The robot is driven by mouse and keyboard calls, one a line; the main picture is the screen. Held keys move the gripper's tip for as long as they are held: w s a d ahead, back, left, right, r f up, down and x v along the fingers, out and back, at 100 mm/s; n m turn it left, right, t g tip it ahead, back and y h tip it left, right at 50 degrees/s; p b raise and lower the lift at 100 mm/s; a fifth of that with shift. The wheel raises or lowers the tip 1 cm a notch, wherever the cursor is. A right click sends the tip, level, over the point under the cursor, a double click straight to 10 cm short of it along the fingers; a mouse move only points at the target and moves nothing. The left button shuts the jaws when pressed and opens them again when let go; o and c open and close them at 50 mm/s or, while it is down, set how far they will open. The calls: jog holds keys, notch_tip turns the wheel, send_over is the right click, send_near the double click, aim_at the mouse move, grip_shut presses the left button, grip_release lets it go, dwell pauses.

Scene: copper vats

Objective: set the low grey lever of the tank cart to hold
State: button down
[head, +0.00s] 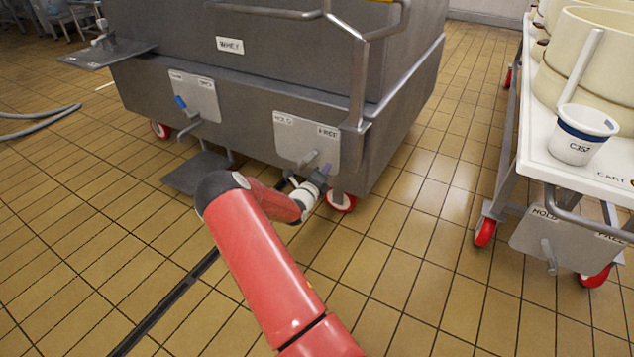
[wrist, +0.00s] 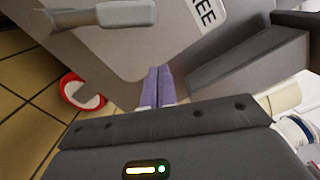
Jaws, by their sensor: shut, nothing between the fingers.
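The grey tank cart (head: 240,75) labelled WHEY stands ahead. Low on its right front is a pale plate (head: 288,136) marked HOLD at left and FREE at right. A grey lever (head: 305,160) hangs low on this plate; its exact angle is hard to tell. In the wrist view the grey lever (wrist: 120,15) crosses the upper left, apart from my fingers. My gripper (head: 326,168) is shut and empty at the plate's lower right, right of the lever. Its purple fingertips (wrist: 158,80) point at the plate, near the FREE label (wrist: 207,14). Whether they touch the plate is unclear.
A second plate (head: 203,92) with a blue-ended lever (head: 180,102) sits further left. Red casters (head: 342,203) stand below the cart. A white cart (head: 575,183) with tubs and its own HOLD/FREE plate (head: 535,238) stands at right. Tiled floor between the carts is clear.

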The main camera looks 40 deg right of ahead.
aim_at(307, 160)
jog(key=w, duration=0.1)
jog(key=w+r, duration=0.1)
jog(key=w+a, duration=0.1)
jog(key=shift+w+r, duration=0.3)
jog(key=shift+r, duration=0.1)
